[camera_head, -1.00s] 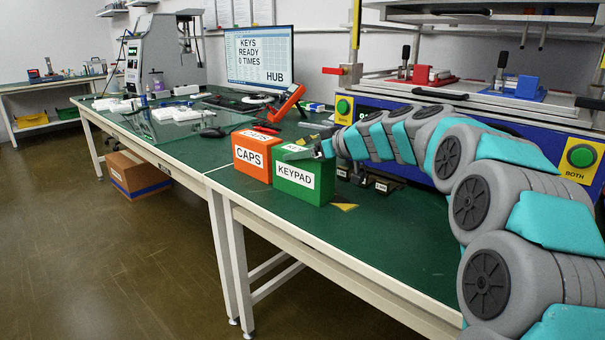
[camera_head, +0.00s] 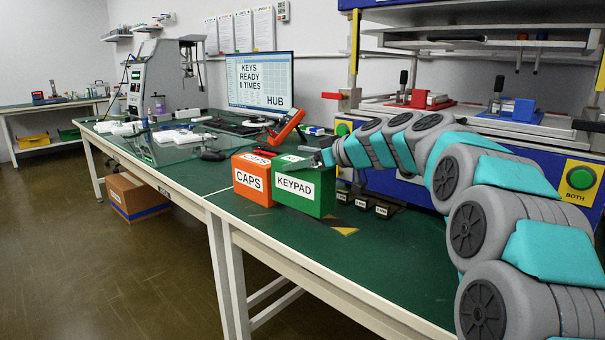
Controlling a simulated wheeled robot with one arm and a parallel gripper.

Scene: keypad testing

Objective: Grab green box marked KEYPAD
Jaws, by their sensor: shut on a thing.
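The green box (camera_head: 297,190) marked KEYPAD is just right of the orange box (camera_head: 252,182) marked CAPS on the green-topped bench (camera_head: 395,260). My gripper (camera_head: 318,160) reaches in from the right and is shut on the green box at its upper right edge. The fingers are small and partly hidden by the box and my arm. The green box looks upright and slightly raised above the bench top. The orange box stands on the bench close beside it.
Small dark blocks (camera_head: 362,204) lie on the bench right of the green box. A press machine (camera_head: 418,193) with green buttons stands behind my arm. A monitor (camera_head: 262,84) and a red handheld tool (camera_head: 287,127) are behind the boxes.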

